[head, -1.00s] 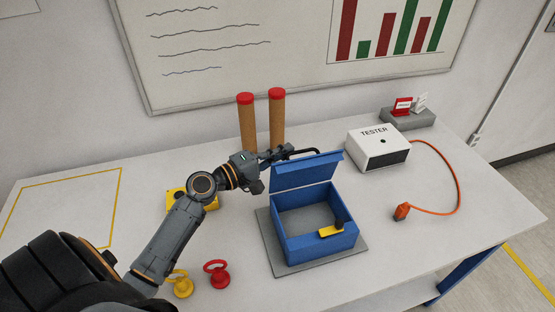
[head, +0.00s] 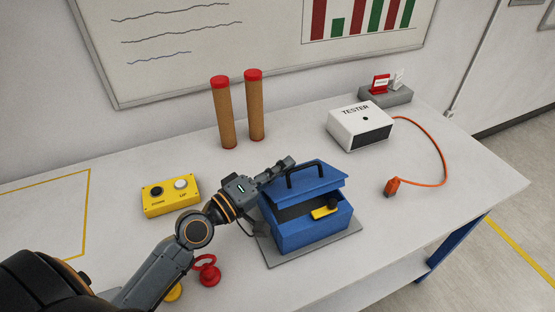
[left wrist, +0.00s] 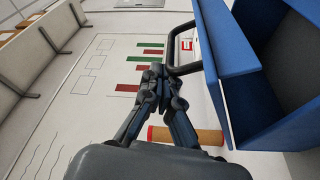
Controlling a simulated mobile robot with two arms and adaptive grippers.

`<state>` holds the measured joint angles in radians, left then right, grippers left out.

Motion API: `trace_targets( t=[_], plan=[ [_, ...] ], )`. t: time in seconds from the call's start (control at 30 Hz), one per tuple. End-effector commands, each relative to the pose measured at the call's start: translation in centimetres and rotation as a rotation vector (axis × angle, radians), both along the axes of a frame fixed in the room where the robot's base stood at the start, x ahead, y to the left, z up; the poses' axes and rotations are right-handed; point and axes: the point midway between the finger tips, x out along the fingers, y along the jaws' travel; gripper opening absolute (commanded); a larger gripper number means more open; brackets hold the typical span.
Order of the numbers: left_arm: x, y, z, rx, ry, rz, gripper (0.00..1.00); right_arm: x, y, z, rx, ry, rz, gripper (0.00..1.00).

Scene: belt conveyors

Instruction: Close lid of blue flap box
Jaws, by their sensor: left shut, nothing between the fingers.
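The blue flap box (head: 300,241) stands on a grey mat (head: 337,245) on the table. Its lid (head: 318,184) is tilted partly down, with a dark gap at the front. A black handle (head: 290,172) is on the lid's top; the handle also shows in the left wrist view (left wrist: 184,71). A yellow latch with a black knob (head: 322,212) is on the box front. My left gripper (head: 289,162) is shut and empty at the back left of the lid, by the handle; whether it touches is unclear. In the left wrist view, the shut fingers (left wrist: 154,77) are beside the handle. My right gripper is not in view.
A yellow button box (head: 171,198) stands left of my arm. Two brown cylinders with red tops (head: 227,118) stand behind. A white tester (head: 359,125) with an orange cable is at the right. A red ringed piece (head: 208,272) is near my forearm.

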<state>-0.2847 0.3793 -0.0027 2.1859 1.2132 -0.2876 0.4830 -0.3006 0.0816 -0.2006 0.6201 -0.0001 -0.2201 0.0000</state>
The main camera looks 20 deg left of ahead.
Motion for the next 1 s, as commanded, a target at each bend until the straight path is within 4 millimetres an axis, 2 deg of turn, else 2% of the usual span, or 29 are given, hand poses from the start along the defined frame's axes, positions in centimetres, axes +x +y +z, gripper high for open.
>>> trace_targets(
  t=[0.4, 1.0],
  plan=[
    [-1.1, -1.3, -1.5, -0.001, 0.002, -0.001, 0.0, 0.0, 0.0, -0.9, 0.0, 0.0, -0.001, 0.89],
    [-1.2, -1.4, -1.7, -0.001, 0.0, 0.0, 0.0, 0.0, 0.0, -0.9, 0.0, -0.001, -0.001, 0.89]
  ],
)
